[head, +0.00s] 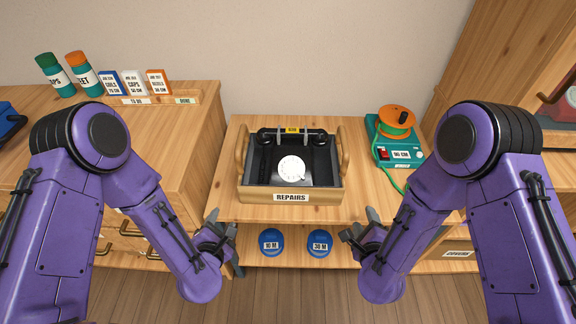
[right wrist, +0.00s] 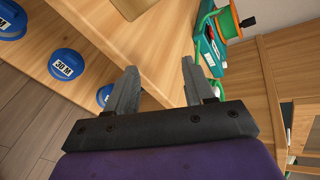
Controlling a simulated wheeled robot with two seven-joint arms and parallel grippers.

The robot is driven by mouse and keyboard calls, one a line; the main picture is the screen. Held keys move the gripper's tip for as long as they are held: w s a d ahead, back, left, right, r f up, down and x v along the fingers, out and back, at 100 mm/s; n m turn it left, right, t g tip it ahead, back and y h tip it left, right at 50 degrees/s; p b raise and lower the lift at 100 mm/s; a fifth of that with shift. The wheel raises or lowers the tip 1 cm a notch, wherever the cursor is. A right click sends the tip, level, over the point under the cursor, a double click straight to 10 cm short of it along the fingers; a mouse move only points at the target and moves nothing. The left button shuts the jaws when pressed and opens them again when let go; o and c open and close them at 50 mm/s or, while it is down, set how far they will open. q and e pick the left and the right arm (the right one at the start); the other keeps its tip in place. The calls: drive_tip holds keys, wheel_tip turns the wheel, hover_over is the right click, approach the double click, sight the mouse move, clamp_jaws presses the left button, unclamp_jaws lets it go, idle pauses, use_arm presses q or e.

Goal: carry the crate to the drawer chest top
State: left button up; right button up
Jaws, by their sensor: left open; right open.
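The wooden crate (head: 258,195) labelled REPAIRS stands on the middle table in the head view. It has a loop handle at its left and right sides and holds a black dial phone (head: 291,168). The drawer chest top (head: 150,119) is to the left of the table and looks higher. My left gripper (head: 222,228) is open and empty, in front of the crate and to its left. My right gripper (head: 357,229) is open and empty, in front of the crate and to its right; its fingers also show in the right wrist view (right wrist: 158,90).
Bottles (head: 55,75), small boxes (head: 134,83) and a labelled strip (head: 160,99) line the chest's back edge. A teal device (head: 398,153) with a green cord stands right of the crate. Blue round weights (head: 271,241) sit on the lower shelf. The chest's front top is clear.

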use_arm(q)
drive_tip(key=w+d+r+n+t, duration=0.2)
drive_tip(key=w+r+n, duration=0.2)
drive_tip(key=r+n, duration=0.1)
use_arm(e)
drive_tip(key=w+a+r+m, duration=0.1)
drive_tip(key=w+r+m+t, duration=0.1)
drive_tip(key=r+m, duration=0.1)
drive_tip(key=w+a+r+m+t, duration=0.1)
drive_tip(key=shift+w+a+r+y, duration=0.3)
drive_tip(key=shift+a+r+y, duration=0.05)
drive_tip(key=shift+r+y, duration=0.05)
use_arm(q)
drive_tip(key=n+t, duration=0.3)
drive_tip(key=n, duration=0.4)
approach(237, 153)
drive_tip(key=w, duration=0.2)
drive_tip(key=shift+w+a+f, duration=0.15)
use_arm(e)
wheel_tip(237, 153, up, 6)
drive_tip(key=w+a+m+t, duration=0.2)
drive_tip(key=m, duration=0.4)
drive_tip(key=shift+w+a+t, duration=0.3)
drive_tip(key=shift+w, duration=0.1)
